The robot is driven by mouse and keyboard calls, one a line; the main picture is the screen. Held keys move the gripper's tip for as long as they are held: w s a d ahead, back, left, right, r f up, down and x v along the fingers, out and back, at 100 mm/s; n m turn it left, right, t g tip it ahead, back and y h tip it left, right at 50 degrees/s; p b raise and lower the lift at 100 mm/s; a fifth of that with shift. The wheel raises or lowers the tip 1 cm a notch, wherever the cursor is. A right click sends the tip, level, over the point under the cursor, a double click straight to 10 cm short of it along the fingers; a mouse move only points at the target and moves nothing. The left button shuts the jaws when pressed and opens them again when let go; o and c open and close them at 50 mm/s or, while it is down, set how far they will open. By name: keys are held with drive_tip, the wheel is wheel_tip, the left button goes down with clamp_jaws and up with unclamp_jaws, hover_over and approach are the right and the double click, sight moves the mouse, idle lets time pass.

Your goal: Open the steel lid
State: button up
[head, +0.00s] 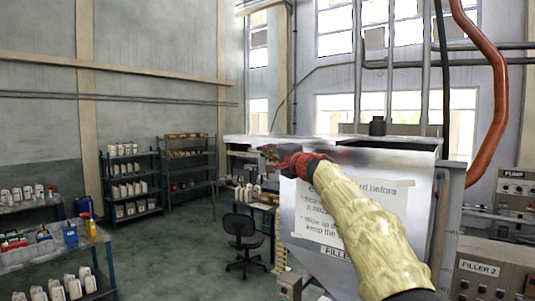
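The steel lid (408,142) is the flat top of a metal filler hopper at right of centre in the head view. My arm in a pale cloth sleeve reaches up from the lower right across the hopper's front. My gripper (272,155), red and dark, is at the lid's front left edge. I cannot tell whether it touches the lid. Its fingers are small and blurred, so their opening is unclear.
A paper notice (312,215) is on the hopper front, partly hidden by my arm. A pump control panel (517,190) and a filler 2 box (480,268) stand at the right. An orange pipe (499,90) hangs above. Shelves (130,183), a black chair (240,230) and open floor lie left.

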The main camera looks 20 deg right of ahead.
drive_tip(key=o, duration=0.5)
drive_tip(key=shift+c, duration=0.2)
drive_tip(key=shift+s, duration=0.1)
drive_tip(key=v, duration=1.1)
drive_tip(key=shift+s, duration=0.4)
drive_tip(key=shift+d+f, duration=0.15)
